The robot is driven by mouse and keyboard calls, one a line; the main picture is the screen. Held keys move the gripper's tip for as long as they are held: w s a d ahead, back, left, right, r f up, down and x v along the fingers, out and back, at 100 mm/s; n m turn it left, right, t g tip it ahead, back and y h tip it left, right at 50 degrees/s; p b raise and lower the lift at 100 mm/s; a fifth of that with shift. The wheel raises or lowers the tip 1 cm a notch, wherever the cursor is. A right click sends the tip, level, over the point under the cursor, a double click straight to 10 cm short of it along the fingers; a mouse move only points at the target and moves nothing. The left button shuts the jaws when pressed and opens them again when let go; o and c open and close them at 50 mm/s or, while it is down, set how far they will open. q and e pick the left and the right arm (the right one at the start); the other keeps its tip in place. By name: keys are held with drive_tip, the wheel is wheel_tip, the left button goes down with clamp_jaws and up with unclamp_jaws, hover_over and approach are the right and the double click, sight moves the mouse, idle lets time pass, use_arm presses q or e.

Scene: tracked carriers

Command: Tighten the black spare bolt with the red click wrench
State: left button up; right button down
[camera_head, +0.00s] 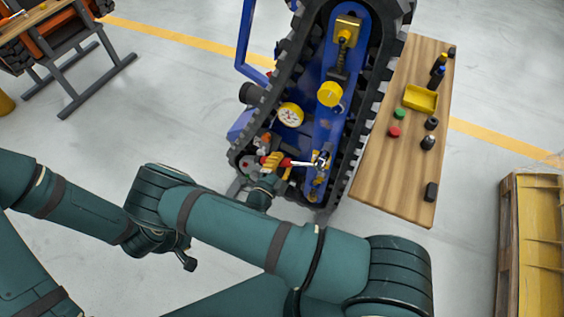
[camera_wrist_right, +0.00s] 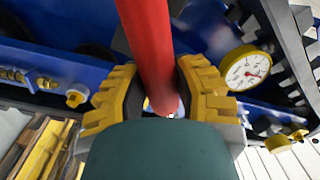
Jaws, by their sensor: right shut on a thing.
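The red click wrench (camera_head: 301,163) is in my right gripper (camera_head: 274,162), whose yellow-padded fingers are shut around its handle. In the wrist view, the red handle (camera_wrist_right: 150,45) runs up between the fingers of my right gripper (camera_wrist_right: 163,100). In the head view, the wrench points right, with its silver head (camera_head: 320,160) over the blue frame of the tracked carrier (camera_head: 309,105). I cannot make out the black spare bolt, nor whether the wrench head sits on it. My left arm comes in from the left, but its gripper is not distinguishable behind my right arm.
A white gauge (camera_head: 290,114) and a yellow cap (camera_head: 330,94) sit on the carrier near the wrench. The wooden table (camera_head: 385,165) at right bears a yellow tray (camera_head: 420,98) and several small parts. A yellow-topped pallet (camera_head: 533,235) stands at far right. Floor between is clear.

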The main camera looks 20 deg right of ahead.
drive_tip(key=shift+w+r, duration=0.1)
drive_tip(key=shift+r, duration=0.05)
drive_tip(key=shift+w+a+r+m+p, duration=0.2)
drive_tip(key=shift+r+m+p, duration=0.2)
drive_tip(key=shift+r+m, duration=0.2)
drive_tip(key=shift+w+a+r+m+p, duration=0.15)
drive_tip(key=shift+r+m+p, duration=0.35)
drive_tip(key=shift+r+m, duration=0.1)
drive_tip(key=shift+w+a+r+m+p, duration=0.1)
drive_tip(key=shift+r+m+p, duration=0.35)
drive_tip(key=shift+r+m, duration=0.2)
drive_tip(key=shift+f, duration=0.15)
